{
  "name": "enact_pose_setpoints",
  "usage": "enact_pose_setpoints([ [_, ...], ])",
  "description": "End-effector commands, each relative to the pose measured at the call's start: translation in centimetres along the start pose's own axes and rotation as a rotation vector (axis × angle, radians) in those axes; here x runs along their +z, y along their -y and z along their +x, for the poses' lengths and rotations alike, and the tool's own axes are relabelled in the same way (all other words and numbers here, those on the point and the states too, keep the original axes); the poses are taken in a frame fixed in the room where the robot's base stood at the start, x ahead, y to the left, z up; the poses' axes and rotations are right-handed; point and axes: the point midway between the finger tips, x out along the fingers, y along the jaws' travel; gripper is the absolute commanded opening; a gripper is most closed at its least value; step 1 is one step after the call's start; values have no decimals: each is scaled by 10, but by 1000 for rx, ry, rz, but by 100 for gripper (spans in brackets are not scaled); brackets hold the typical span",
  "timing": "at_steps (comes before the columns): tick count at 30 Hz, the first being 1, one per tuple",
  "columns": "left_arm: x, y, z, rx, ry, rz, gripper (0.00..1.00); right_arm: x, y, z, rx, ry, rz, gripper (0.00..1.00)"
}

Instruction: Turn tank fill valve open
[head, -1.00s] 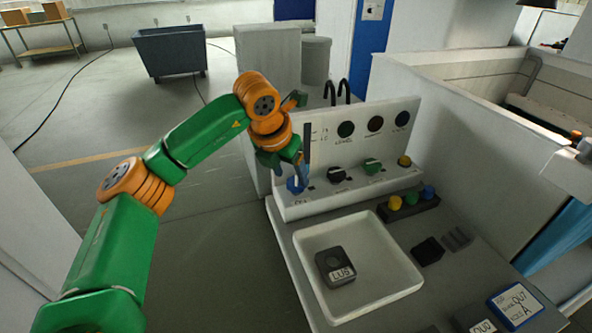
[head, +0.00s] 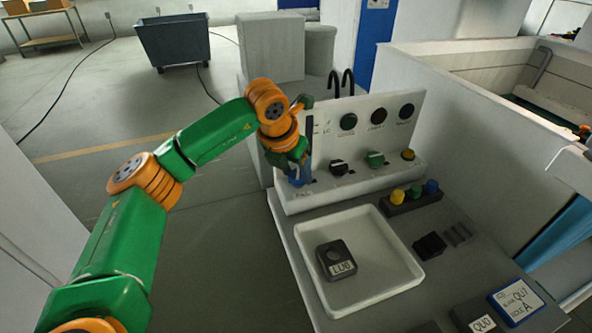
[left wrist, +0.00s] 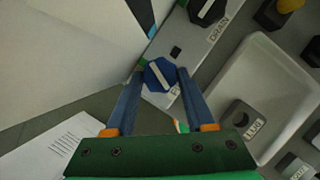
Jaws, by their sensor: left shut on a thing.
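The fill valve is a blue knob (left wrist: 160,74) with a pale bar running diagonally across its top in the left wrist view. It sits at the left end of the white panel's lower ledge (head: 312,199); its label is mostly hidden, with an F showing. My left gripper (head: 297,177) reaches down over it, and in the left wrist view its two fingers (left wrist: 160,82) are on either side of the knob, shut on it. In the head view the fingers largely hide the knob. My right gripper is not in view.
A black knob (head: 339,167) labelled DRAIN, a green knob (head: 375,159) and a yellow knob (head: 408,154) stand along the ledge to the right. A white tray (head: 408,262) holding a dark LUB block (head: 335,258) lies in front. A button block (head: 412,203) is beside it.

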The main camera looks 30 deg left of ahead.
Motion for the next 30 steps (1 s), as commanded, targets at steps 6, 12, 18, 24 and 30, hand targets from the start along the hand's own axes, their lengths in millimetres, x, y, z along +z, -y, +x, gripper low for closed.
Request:
enact_pose_setpoints([
  [6,2,0,-2,1,6,-1,0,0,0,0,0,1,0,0],
  [12,2,0,-2,1,7,-2,0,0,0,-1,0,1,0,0],
  [18,2,-1,-2,1,9,-2,0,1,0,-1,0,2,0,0],
  [24,3,-1,-3,1,10,-2,0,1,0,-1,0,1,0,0],
  [30,2,-1,-2,1,9,-2,67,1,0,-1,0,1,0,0],
])
